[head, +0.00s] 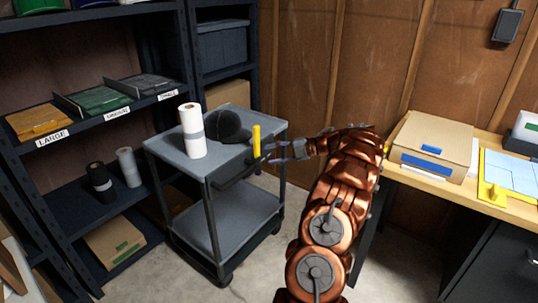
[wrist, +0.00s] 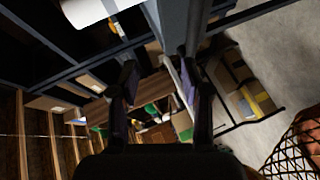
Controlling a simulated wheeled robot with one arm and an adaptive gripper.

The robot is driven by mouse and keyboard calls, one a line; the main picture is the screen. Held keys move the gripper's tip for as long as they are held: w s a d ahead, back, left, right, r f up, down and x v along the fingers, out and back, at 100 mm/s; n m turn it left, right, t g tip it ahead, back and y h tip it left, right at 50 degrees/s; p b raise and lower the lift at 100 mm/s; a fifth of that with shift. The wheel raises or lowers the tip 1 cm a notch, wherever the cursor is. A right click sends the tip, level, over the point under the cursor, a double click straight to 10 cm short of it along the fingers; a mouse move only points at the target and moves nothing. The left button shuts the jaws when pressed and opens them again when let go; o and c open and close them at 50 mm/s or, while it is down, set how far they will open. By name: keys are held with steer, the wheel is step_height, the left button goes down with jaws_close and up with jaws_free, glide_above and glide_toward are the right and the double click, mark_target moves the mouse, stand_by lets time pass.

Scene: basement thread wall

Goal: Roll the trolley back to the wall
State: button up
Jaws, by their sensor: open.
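The trolley (head: 168,151) is grey with two shelves and dark posts, standing in front of the dark shelving at the left. My gripper (head: 270,152) is open by the trolley's right end, close to the handle; contact cannot be told. In the wrist view, my two fingers (wrist: 160,95) are apart, with the grey trolley edge (wrist: 178,25) just beyond them.
Shelving (head: 80,128) with labelled trays stands left and behind the trolley. A wooden wall (head: 330,65) is at the back. A workbench (head: 450,185) with a cardboard box (head: 432,140) is at the right. Bare concrete floor (head: 258,255) lies in front of the trolley.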

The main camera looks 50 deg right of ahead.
steer(key=shift+v, duration=1.9)
steer(key=shift+s+a+f+b, duration=0.1)
steer(key=shift+a+f+b, duration=0.15)
steer(key=shift+b, duration=0.1)
steer(key=m+t+h+b, duration=0.3)
steer(key=h+b, duration=0.4)
steer(key=b, duration=1.9)
glide_toward(240, 178)
steer(key=x, duration=0.3)
steer(key=b+x, duration=0.1)
steer(key=x, duration=0.5)
steer(key=shift+f+b, duration=0.2)
steer(key=shift+b, duration=0.15)
steer(key=shift+w, duration=1)
steer(key=shift+c, duration=0.3)
jaws_close()
